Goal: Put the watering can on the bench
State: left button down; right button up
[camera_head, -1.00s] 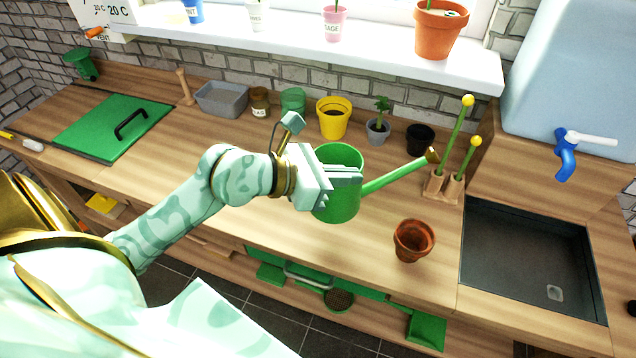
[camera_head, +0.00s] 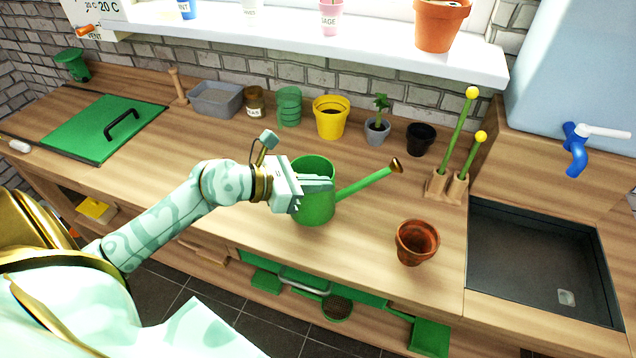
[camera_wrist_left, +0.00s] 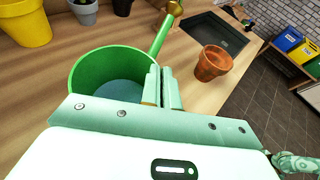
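The green watering can (camera_head: 316,206) is upright over the front middle of the bench (camera_head: 367,235), its spout pointing right. Its base is at or close to the bench top; I cannot tell if it touches. My left gripper (camera_head: 325,184) reaches it from the left, its fingers close together at the can's rim. In the left wrist view the two fingers (camera_wrist_left: 163,88) pinch the can's near wall, beside the open top of the can (camera_wrist_left: 88,66). The can's handle is not clearly visible. My right gripper is not in view.
A terracotta pot (camera_head: 416,242) stands to the right of the can, before the dark sink (camera_head: 540,260). Behind are a yellow pot (camera_head: 331,118), a grey pot with a seedling (camera_head: 377,130), a black pot (camera_head: 420,138) and a wooden dibber stand (camera_head: 446,186). A green lid (camera_head: 105,128) lies left.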

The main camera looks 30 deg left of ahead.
pick_arm(q)
jog(key=c, duration=2)
grip_release()
jog(key=shift+f, duration=0.15)
jog(key=o, duration=0.3)
jog(key=shift+s+r, duration=0.1)
jog(key=shift+r, duration=0.1)
jog(key=v, duration=1.1)
jog(key=shift+s+a+r+p, duration=0.15)
jog(key=shift+s+a+p, duration=0.1)
jog(key=shift+s+p, duration=0.1)
